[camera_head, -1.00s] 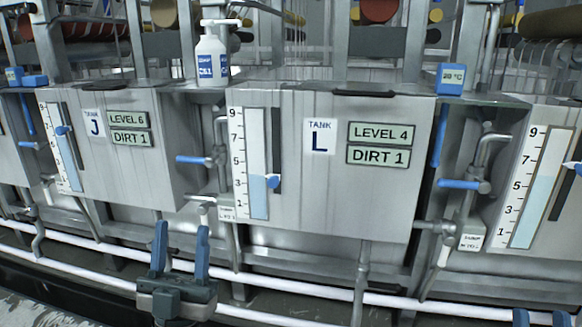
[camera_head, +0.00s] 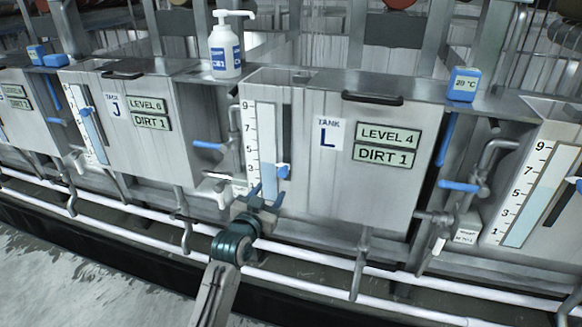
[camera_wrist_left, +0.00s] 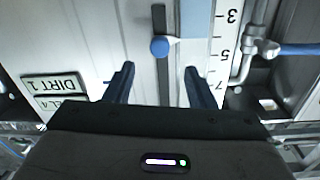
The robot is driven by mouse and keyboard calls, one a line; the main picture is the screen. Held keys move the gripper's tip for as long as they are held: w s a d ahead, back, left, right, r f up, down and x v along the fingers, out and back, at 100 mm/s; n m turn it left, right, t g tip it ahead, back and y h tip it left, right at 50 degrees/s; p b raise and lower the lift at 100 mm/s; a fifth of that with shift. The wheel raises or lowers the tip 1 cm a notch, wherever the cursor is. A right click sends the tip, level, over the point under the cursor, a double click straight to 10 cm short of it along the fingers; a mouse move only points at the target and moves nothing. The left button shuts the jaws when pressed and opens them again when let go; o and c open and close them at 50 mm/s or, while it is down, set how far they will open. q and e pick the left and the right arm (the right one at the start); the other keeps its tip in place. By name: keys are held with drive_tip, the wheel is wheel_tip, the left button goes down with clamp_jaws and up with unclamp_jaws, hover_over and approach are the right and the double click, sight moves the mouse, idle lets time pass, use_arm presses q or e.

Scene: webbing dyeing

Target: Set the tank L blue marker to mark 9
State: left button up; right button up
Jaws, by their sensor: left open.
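Tank L (camera_head: 335,190) is a metal box with a numbered white scale (camera_head: 266,140) and a dark vertical slot on its front. Its blue marker (camera_head: 282,171) sits low on the slot, between marks 3 and 5. In the left wrist view, where the numbers are upside down, the marker (camera_wrist_left: 160,46) is a blue knob with a white pointer toward the scale. My left gripper (camera_head: 266,191) is open just below and in front of the marker. In the wrist view its fingers (camera_wrist_left: 160,84) stand either side of the slot, with the knob beyond their tips. My right gripper is out of view.
A blue-handled valve (camera_head: 208,146) and pipes flank tank L on the left; another blue valve handle (camera_head: 458,186) is on the right. White pipes (camera_head: 310,257) run below. Tank J (camera_head: 150,150) stands left. A white pump bottle (camera_head: 226,52) stands above.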

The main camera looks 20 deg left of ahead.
sight(281, 175)
use_arm(q)
drive_tip(key=w, duration=0.7)
drive_tip(key=w+b, duration=0.1)
drive_tip(key=w, duration=0.2)
drive_tip(key=shift+w+d, duration=0.15)
drive_tip(key=shift+d, duration=0.25)
drive_tip(key=shift+c, duration=0.4)
clamp_jaws()
